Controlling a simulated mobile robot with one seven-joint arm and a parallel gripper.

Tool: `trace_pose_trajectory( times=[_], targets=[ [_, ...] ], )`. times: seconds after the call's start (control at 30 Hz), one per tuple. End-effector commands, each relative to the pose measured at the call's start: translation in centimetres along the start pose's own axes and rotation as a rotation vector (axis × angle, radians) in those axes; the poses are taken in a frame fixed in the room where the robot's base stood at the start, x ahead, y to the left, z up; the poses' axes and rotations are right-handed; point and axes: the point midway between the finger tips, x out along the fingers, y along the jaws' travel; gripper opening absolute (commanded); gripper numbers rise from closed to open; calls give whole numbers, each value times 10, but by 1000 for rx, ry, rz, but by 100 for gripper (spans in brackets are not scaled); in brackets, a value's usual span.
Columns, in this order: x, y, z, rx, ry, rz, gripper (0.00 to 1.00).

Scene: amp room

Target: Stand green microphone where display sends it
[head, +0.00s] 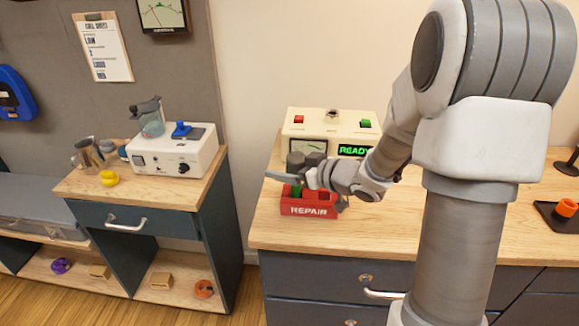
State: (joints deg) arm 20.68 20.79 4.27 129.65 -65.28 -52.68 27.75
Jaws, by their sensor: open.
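A green piece (297,191), probably the green microphone, shows in the left part of a red tray marked REPAIR (309,211); my gripper hides much of it. A dark rounded shape (295,161) rises just above it, and I cannot tell whether it is the microphone's head. My gripper (302,184) is open, over and right around the tray; contact cannot be told. Behind it, a cream box (309,124) carries a small display (355,150) reading READY in green.
The wooden counter (446,235) is clear right of the tray. An orange piece (567,208) sits on a dark stand at the far right. On the left, a lower cabinet holds a white device (172,152), a yellow duck (109,178) and metal cups.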

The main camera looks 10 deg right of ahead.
Motion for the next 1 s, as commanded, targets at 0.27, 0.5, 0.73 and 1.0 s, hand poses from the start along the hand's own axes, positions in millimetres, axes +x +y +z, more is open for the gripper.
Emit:
trace_pose_trajectory(
  times=[0.27,0.5,0.73,1.0],
  targets=[
    [-29,1,-2,0,1,4,92],
    [-88,2,-3,0,1,6,92],
    [-140,1,-2,1,1,5,92],
    [-171,0,-1,0,1,1,92]
  ],
)
